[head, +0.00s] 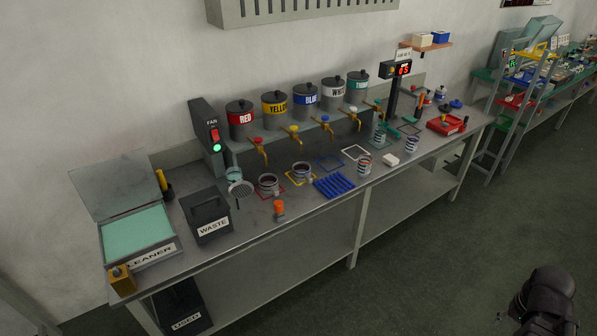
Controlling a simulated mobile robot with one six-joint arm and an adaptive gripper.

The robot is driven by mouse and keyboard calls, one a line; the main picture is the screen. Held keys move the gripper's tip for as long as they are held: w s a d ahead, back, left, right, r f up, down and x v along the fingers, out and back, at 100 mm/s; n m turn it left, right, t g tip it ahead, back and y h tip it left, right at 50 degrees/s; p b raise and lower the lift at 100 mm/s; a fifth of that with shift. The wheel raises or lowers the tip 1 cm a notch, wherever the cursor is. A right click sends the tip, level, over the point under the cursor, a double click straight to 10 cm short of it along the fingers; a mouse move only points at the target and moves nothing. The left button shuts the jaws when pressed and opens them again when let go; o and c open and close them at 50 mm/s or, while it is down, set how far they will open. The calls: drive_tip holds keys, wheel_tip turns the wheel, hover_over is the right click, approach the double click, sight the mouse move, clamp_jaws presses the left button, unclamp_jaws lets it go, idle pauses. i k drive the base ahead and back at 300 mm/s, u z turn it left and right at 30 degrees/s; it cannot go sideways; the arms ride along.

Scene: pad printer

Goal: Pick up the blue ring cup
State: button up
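Several ring-marked cups stand on the grey bench (340,198) in the head view. One cup (411,146) with bluish bands stands at the right, near the red tray. Another banded cup (364,166) stands nearer the bench's front edge. Two more cups, a left one (268,186) and a right one (302,173), stand by the red and yellow marked squares. The ring colours are too small for me to tell surely which cup is the blue ring one. My gripper (545,298), dark, shows at the lower right over the floor, well away from the cups. Its fingers are not clear.
Paint pots with taps (306,96) line the bench's back. A blue ribbed rack (333,186), a white block (390,160), an orange-topped bottle (279,209) and a red tray (446,125) lie around the cups. A waste bin (208,213) stands left. The floor in front is clear.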

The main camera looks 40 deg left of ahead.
sight(301, 170)
drive_tip(key=u, duration=0.25)
drive_tip(key=i, duration=0.7)
drive_tip(key=u, duration=1.05)
drive_tip(key=i, duration=0.8)
drive_tip(key=u, duration=0.45)
